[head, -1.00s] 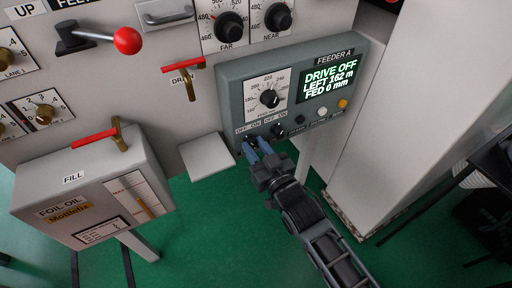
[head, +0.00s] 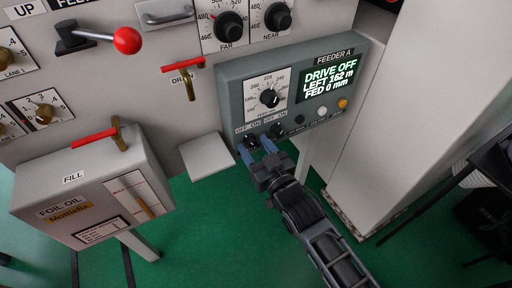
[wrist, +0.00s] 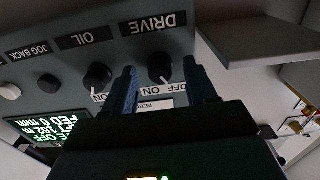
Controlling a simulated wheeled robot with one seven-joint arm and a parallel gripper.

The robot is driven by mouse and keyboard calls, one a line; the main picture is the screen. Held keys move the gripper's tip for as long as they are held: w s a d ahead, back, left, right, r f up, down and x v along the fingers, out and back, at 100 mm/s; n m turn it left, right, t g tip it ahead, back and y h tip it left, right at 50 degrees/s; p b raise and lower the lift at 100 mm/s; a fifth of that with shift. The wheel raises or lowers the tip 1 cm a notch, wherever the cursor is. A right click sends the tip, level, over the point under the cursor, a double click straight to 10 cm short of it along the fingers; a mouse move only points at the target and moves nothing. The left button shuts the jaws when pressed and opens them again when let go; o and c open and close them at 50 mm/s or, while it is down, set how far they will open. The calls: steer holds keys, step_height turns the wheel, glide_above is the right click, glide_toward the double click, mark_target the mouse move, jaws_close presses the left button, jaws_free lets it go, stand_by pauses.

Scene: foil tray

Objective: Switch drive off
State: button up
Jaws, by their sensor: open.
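The feeder panel (head: 232,90) is a grey box labelled FEEDER A, and its screen (head: 328,78) reads DRIVE OFF, LEFT 162 m, FED 0 mm. The black drive knob (wrist: 160,68) sits under the DRIVE label, which looks upside down in the wrist view; it also shows in the head view (head: 252,141). The oil knob (wrist: 97,76) is beside it. My gripper (wrist: 163,88) is open, with one blue finger on each side of the drive knob. In the head view my gripper (head: 257,149) is just below the panel's lower left part. I cannot tell whether the fingers touch the knob.
A foil oil box (head: 85,190) with a red-handled fill valve stands at the left. A red-handled drain valve (head: 187,78) is left of the panel. A grey plate (head: 206,158) juts out near my gripper. Green floor lies below.

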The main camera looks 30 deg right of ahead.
steer(key=s, duration=0.7)
steer(key=shift+s, duration=0.4)
steer(key=shift+p, duration=0.3)
steer(key=s+r+g+p, duration=0.1)
steer(key=s+r+p, duration=0.25)
steer(key=s, duration=0.55)
steer(key=s+r+p, duration=0.2)
steer(key=s+r, duration=0.2)
steer(key=s, duration=0.5)
steer(key=s+r+g+p, duration=0.2)
steer(key=s+r+p, duration=0.2)
steer(key=s+r, duration=1)
steer(key=shift+s+r+p, duration=0.2)
steer(key=shift+r+p, duration=0.1)
steer(key=shift+r, duration=0.1)
